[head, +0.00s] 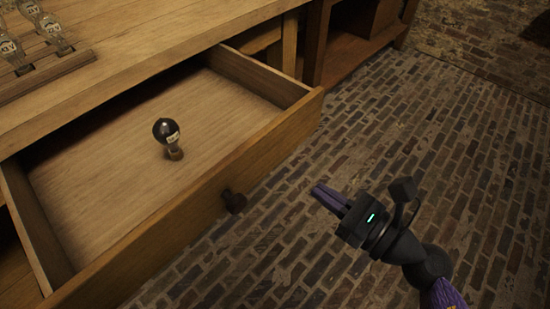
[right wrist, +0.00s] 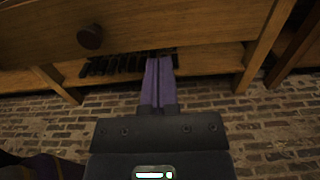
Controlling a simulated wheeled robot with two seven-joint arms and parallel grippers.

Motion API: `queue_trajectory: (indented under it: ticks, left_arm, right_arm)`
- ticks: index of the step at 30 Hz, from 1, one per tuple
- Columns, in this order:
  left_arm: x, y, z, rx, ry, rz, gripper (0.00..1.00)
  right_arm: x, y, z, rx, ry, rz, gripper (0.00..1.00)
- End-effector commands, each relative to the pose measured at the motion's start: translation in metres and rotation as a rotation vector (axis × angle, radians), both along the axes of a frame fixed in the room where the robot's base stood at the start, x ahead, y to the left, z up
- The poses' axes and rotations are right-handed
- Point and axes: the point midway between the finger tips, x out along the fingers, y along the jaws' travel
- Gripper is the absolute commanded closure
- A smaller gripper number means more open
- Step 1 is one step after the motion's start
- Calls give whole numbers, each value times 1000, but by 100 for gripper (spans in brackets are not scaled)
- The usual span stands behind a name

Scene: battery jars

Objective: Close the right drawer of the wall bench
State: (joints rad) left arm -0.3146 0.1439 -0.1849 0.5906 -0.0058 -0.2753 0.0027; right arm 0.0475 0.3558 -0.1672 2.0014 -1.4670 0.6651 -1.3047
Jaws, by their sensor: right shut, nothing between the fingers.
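The drawer (head: 273,142) of the wooden wall bench (head: 150,30) is pulled well out, and its inside shows. A dark round knob (head: 233,201) sits on its front; the knob also shows in the right wrist view (right wrist: 90,37), up and left of the fingers. My left gripper is not in view.
Several glass bulbs (head: 53,33) stand in a wooden rack (head: 45,77) on the bench top. A brown wooden cabinet (head: 350,50) stands beyond the bench. The brick floor (head: 460,150) is clear on the right. A lower shelf (right wrist: 205,60) holds dark slim items (right wrist: 120,65).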

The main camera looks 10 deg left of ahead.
Motion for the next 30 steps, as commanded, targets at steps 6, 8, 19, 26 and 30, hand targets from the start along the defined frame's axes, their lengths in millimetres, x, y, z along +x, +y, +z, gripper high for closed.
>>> queue_trajectory:
  ticks: [6, 8, 19, 26, 30]
  left_arm:
    - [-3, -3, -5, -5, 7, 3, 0]
    - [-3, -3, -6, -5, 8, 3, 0]
    - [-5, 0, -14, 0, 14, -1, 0]
    - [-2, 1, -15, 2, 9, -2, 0]
    - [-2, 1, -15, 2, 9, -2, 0]
  right_arm:
    - [29, 39, -1, 2, -2, -1, 100]
    - [36, 49, 0, 2, -2, 1, 100]
    - [57, 78, -1, 1, 1, -1, 100]
    - [57, 78, 0, 0, 0, -1, 100]
    - [58, 77, 0, 0, 0, -1, 100]
